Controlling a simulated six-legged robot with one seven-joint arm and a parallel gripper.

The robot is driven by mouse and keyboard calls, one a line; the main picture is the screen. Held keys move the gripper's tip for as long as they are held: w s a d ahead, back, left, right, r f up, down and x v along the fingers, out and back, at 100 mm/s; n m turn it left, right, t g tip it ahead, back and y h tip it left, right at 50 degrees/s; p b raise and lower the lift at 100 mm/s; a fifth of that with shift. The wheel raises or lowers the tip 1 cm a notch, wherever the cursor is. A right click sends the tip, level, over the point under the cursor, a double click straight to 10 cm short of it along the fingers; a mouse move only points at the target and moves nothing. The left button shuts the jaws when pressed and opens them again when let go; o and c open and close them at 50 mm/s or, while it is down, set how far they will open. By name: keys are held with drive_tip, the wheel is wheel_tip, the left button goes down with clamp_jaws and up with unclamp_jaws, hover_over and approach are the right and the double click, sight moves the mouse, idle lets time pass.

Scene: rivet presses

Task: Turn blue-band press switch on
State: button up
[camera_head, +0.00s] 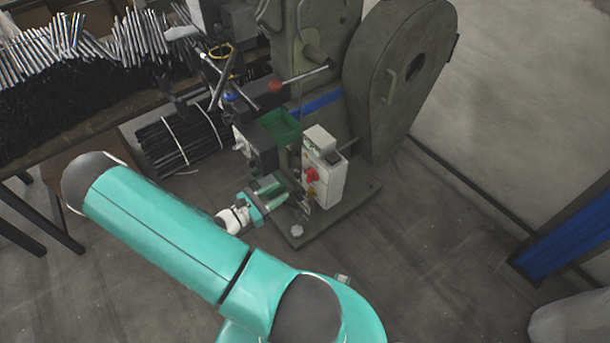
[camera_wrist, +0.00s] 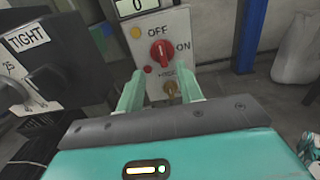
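The blue-band press (camera_head: 300,45) is a grey-green machine with a blue stripe (camera_head: 318,103). Its white switch box (camera_head: 330,186) carries a red rotary switch (camera_head: 311,174). In the wrist view, the red switch (camera_wrist: 161,52) sits below the word OFF, with ON to its right. Its handle looks roughly upright, toward OFF. My gripper (camera_wrist: 160,88) is open and empty, its two pale green fingers apart below the red switch and short of the panel. In the head view, my gripper (camera_head: 283,190) is left of the box, its tips partly hard to make out.
A green tray (camera_head: 281,127) is on the press above my gripper. A dial marked TIGHT (camera_wrist: 28,38) is at left in the wrist view. A brass-coloured knob (camera_wrist: 170,90) is between my fingers' lines.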

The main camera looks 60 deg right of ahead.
sight(307, 175)
drive_tip(key=x, duration=1.1)
drive_tip(key=shift+d, duration=0.15)
clamp_jaws()
